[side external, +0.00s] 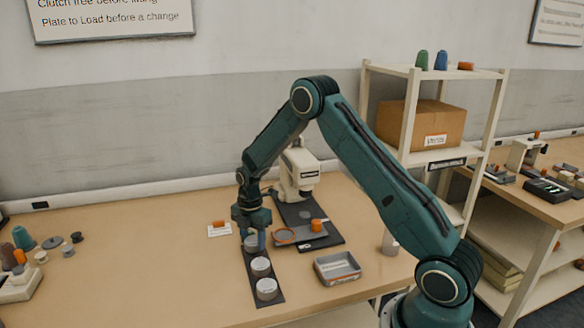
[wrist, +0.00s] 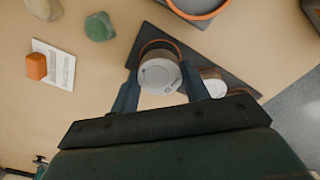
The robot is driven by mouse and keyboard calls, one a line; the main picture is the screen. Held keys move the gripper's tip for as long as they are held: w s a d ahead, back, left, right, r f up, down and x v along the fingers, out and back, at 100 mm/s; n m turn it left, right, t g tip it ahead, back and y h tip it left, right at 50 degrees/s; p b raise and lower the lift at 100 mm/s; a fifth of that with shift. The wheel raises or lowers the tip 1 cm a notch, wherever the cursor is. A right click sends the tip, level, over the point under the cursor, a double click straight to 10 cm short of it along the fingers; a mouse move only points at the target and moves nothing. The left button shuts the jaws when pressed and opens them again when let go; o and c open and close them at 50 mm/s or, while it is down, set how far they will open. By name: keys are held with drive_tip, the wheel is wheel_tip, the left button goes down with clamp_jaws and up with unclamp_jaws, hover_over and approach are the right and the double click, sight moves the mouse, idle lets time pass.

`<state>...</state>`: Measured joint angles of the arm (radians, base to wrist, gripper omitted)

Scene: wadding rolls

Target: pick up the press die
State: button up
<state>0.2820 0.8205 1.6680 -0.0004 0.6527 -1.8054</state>
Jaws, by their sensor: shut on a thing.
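The press die (wrist: 159,75) is a short, pale grey cylinder with faint marks on its top, seen between my fingers in the wrist view. In the side view the die (side external: 251,243) is at the far end of a dark strip (side external: 256,285), partly hidden by my fingers. My gripper (side external: 253,236) points down and is shut on it; the fingers (wrist: 160,84) stand on both sides of it. An orange ring shows behind the die in the wrist view. I cannot tell whether the die is clear of the strip.
Two similar cylinders (side external: 261,267) (side external: 267,289) stand on the strip nearer the camera. A cream press (side external: 299,169) on a dark plate stands behind. A grey tray (side external: 338,268) lies right. An orange block (wrist: 36,66) sits on a white card. The bench's left middle is clear.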

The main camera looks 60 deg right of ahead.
sight(253, 241)
wheel_tip(253, 241, up, 18)
drive_tip(key=shift+r, duration=0.2)
drive_tip(key=shift+f, duration=0.1)
idle(0.7)
drive_tip(key=s+d+f, duration=0.5)
drive_tip(key=d+f, duration=0.3)
drive_tip(key=f, duration=0.2)
drive_tip(key=shift+s+f+n, duration=0.15)
drive_tip(key=shift+s+n, duration=0.15)
drive_tip(key=shift+s, duration=0.1)
drive_tip(key=shift+f, duration=0.2)
drive_tip(key=shift+f, duration=2.15)
drive_tip(key=shift+f, duration=0.9)
idle(0.3)
